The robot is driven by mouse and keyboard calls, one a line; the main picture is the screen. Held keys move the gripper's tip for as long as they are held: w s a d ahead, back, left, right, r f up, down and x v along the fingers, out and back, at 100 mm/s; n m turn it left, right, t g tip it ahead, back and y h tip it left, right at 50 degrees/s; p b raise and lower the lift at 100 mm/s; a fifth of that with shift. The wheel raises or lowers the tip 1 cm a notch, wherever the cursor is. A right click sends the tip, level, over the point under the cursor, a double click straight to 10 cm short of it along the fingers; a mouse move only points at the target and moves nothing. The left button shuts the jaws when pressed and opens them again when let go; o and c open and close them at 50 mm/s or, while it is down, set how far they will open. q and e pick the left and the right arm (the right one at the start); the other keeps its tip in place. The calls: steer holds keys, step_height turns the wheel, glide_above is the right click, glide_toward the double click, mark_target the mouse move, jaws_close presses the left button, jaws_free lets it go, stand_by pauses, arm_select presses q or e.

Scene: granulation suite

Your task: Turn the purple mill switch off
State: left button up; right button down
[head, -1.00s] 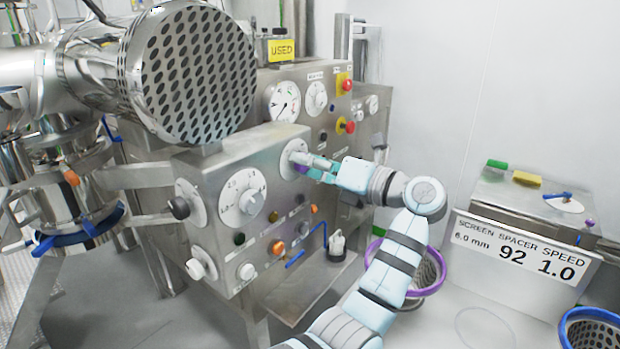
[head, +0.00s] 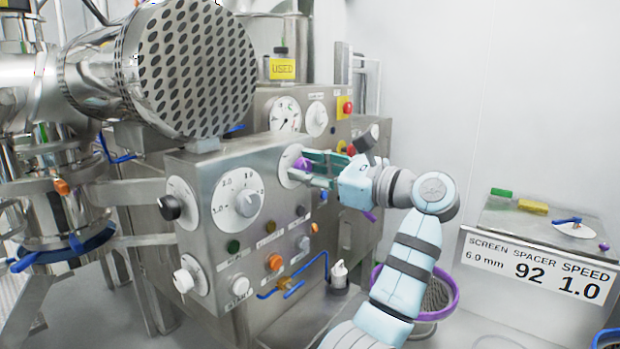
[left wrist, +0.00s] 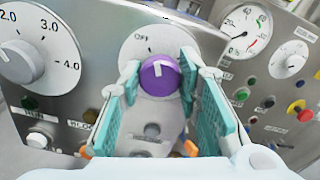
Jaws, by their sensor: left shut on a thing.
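The purple mill switch (head: 302,164) is a round knob on a white dial on the steel panel's front, right of the large speed dial. In the left wrist view, the purple knob (left wrist: 160,76) sits between my two teal finger pads. Its white mark points roughly up; the OFF label (left wrist: 141,37) is at the dial's upper left. My left gripper (head: 306,168) reaches it from the right and is shut on the knob; it also shows in the left wrist view (left wrist: 160,82). The fingers hide part of the dial. My right gripper is not in view.
A numbered dial (head: 237,197) and several coloured buttons crowd the same panel. A perforated steel drum (head: 195,70) overhangs it. A red emergency button (head: 348,107) sits behind. A purple-rimmed screen basket (head: 455,292) stands below my arm. A settings sign (head: 535,269) is at right.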

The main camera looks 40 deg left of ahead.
arm_select(q)
steer(key=shift+f+n+b, duration=0.1)
steer(key=shift+n+b, duration=0.45)
steer(key=shift+n, duration=1.35)
steer(key=o, duration=1.1)
steer(key=shift+o, duration=0.2)
steer(key=d, duration=1.2)
steer(key=shift+w, duration=0.15)
